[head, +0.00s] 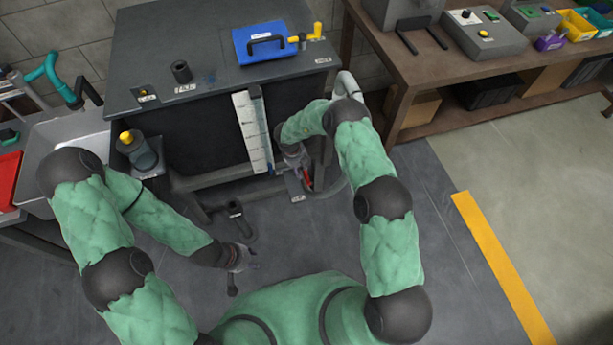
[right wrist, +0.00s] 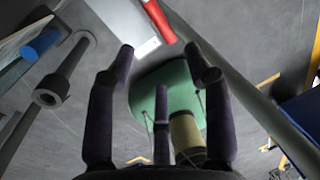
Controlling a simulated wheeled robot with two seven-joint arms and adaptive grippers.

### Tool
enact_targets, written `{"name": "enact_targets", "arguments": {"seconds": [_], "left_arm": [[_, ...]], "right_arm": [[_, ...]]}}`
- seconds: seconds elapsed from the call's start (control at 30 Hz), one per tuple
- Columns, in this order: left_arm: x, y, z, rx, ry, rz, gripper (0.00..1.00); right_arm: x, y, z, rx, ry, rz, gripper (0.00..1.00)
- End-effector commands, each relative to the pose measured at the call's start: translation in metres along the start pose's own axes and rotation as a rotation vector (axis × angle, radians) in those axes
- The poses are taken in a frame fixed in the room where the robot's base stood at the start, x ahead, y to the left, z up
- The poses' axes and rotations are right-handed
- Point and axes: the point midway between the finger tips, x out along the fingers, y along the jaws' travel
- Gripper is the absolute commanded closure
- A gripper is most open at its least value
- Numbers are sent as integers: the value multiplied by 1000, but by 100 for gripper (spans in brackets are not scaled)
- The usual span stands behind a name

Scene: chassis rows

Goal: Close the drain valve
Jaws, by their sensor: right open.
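The drain valve's red handle (head: 308,179) shows low at the front right of the dark tank, just beside my right gripper (head: 297,160). In the right wrist view the red handle (right wrist: 159,22) lies beyond the fingertips, at the top, beside a white label plate. My right gripper (right wrist: 160,62) is open, with nothing between its fingers; the red handle is apart from them. The valve body is mostly hidden by the gripper in the head view. My left gripper (head: 241,258) hangs low over the floor, left of centre; its fingers are too small to read.
The tank (head: 215,85) carries a blue case (head: 265,45) on its lid and a white level strip (head: 252,130) on its front. A dark pipe (right wrist: 65,70) stands left in the wrist view. A wooden bench (head: 440,75) stands right. The floor beyond is clear.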

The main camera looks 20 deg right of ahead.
Motion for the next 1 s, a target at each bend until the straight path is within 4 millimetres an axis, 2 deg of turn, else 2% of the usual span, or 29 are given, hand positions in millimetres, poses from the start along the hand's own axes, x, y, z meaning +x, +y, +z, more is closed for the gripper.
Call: {"name": "enact_targets", "arguments": {"seconds": [0.03, 0.2, 0.43, 0.63, 0.93, 1.0], "left_arm": [[6, -2, 0, 0, 0, 0, 60], [18, -6, -1, 0, 0, 0, 60], [30, -11, -1, 0, 0, 0, 60], [34, -12, -1, 0, 0, 0, 60], [34, -12, -1, 0, 0, 0, 60], [34, -12, -1, 0, 0, 0, 60]], "right_arm": [[13, 0, -1, 1, 2, 0, 48], [44, 0, -1, 0, 1, 0, 48], [76, 0, 0, -1, 0, 0, 48], [88, 0, 0, -2, 0, -1, 48], [88, -1, 0, -2, -1, -1, 48], [88, -1, 0, -2, -1, -1, 67]]}}
